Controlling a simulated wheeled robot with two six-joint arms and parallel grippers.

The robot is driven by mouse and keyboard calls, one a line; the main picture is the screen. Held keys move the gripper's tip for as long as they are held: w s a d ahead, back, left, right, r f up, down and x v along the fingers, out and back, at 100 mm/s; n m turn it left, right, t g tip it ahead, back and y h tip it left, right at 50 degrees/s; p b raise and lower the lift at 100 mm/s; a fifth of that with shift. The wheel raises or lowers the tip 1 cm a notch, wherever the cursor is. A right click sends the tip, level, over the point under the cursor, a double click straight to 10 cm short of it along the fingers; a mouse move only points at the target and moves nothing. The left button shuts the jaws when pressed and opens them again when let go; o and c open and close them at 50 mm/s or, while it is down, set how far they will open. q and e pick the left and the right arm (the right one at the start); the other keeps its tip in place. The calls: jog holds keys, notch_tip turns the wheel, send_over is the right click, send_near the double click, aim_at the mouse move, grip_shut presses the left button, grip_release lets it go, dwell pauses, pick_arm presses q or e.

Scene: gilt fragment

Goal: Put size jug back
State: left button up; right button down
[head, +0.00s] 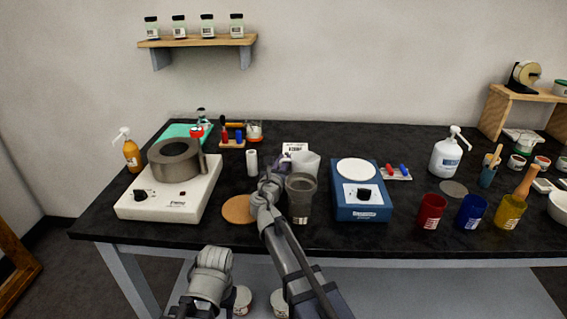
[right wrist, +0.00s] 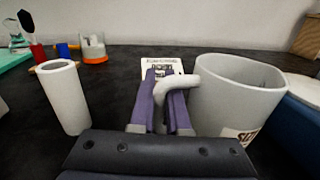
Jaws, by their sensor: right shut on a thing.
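The size jug (head: 305,163) is a white jug with a handle. In the right wrist view the jug (right wrist: 238,95) stands at the right, with a label partly showing low on its side. My right gripper (right wrist: 163,100) has its purple fingers shut on the jug's handle (right wrist: 178,82). In the head view my right gripper (head: 284,166) is at the jug's left side, partly hidden by my own arm. The jug looks upright; whether its base touches the bench is hidden. My left gripper does not show; only a grey link of mine is at the bottom.
A dark grey cup (head: 300,203) stands in front of the jug. A round cork mat (head: 236,209) lies left of it. A white cylinder (head: 252,162) stands left of the gripper. A blue hotplate (head: 361,205) is right, and a white one (head: 191,200) with a grey ring is left.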

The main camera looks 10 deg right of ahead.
jog(key=shift+f, duration=0.2)
jog(key=c, duration=0.9)
grip_release()
jog(key=shift+r, duration=0.15)
jog(key=shift+s+a, duration=0.15)
jog(key=shift+s, duration=0.15)
jog(key=v, duration=1.1)
jog(key=shift+s+a, duration=0.1)
jog(key=shift+s, duration=0.05)
